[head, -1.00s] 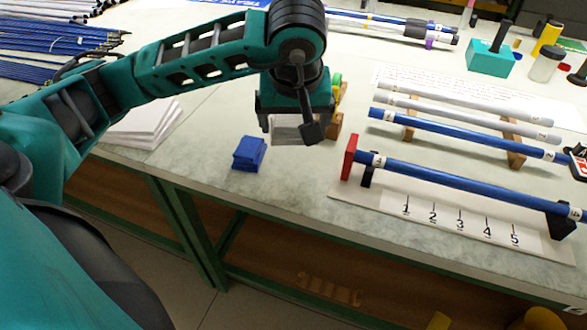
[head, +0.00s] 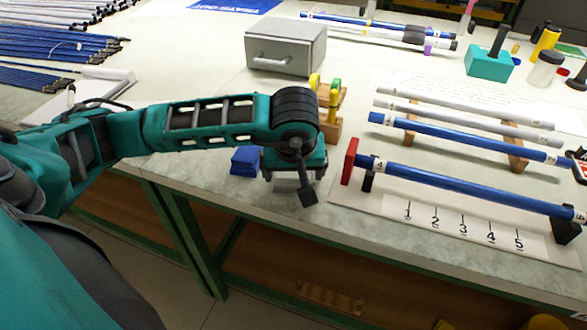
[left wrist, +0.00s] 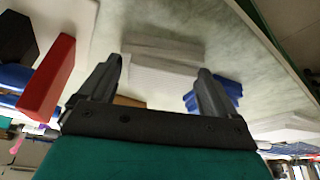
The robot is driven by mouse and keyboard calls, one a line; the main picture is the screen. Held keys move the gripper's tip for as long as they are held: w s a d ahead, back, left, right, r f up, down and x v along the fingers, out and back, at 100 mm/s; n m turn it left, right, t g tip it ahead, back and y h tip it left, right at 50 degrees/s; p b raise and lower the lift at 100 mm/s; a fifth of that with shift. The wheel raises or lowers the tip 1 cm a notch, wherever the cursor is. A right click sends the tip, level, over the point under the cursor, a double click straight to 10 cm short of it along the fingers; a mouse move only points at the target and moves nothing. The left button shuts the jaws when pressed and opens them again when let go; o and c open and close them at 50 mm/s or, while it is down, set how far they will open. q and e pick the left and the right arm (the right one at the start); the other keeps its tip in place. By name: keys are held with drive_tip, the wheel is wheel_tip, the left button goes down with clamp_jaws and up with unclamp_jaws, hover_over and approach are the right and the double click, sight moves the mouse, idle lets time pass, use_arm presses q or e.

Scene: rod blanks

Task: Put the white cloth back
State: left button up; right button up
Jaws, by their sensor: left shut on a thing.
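My left gripper (head: 291,182) is low over the front part of the table, pointing down. It is shut on the white cloth (head: 284,186), which shows only as a pale patch under the jaws. In the left wrist view the folded white cloth (left wrist: 165,54) lies between the two fingers (left wrist: 160,72). A blue folded cloth (head: 244,161) lies just left of the gripper in the head view; it also shows in the left wrist view (left wrist: 228,88), partly behind a finger. My right gripper is not in view.
A rack with blue and white rods stands right of the gripper, its red end block (head: 349,160) close by. A grey metal box (head: 287,47) and wooden blocks with yellow and green pieces (head: 332,98) stand behind. The table's front edge is near.

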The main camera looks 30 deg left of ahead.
use_arm(q)
drive_tip(key=shift+f, duration=0.15)
drive_tip(key=o, duration=0.7)
drive_tip(key=shift+r, duration=0.5)
drive_tip(key=p+v, duration=0.1)
drive_tip(key=v, duration=1)
drive_tip(key=shift+s+r+p, duration=0.15)
drive_tip(key=shift+p, duration=0.25)
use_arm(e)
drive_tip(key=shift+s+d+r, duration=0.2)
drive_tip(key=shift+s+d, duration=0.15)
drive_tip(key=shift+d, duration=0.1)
use_arm(q)
drive_tip(key=shift+d, duration=0.1)
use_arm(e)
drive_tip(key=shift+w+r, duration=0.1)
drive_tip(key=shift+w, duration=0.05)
